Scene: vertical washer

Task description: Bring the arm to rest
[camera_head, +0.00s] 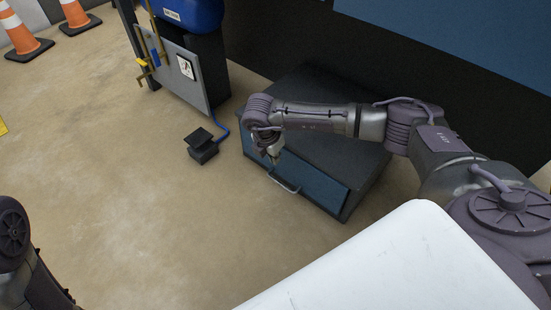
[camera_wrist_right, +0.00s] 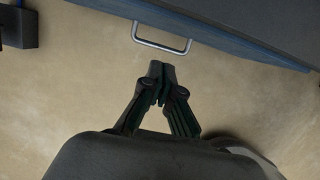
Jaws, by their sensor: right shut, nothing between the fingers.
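My right arm (camera_head: 320,118) reaches in from the right in the head view, over the dark low cabinet. My right gripper (camera_head: 274,158) points down in front of the blue drawer front (camera_head: 310,180), near its metal handle (camera_head: 284,184). In the wrist view the right gripper (camera_wrist_right: 160,75) is shut and empty, with its fingertips together. The handle (camera_wrist_right: 162,39) lies just beyond the fingertips there, apart from them in the picture. The drawer looks closed. My left arm (camera_head: 30,265) shows only in part at the lower left; its gripper is out of view.
A black foot pedal (camera_head: 202,148) with a blue cable lies on the floor left of the cabinet (camera_head: 345,160). A machine with a grey panel (camera_head: 172,78) and a blue tank (camera_head: 190,12) stands behind it. Traffic cones (camera_head: 20,30) stand far left.

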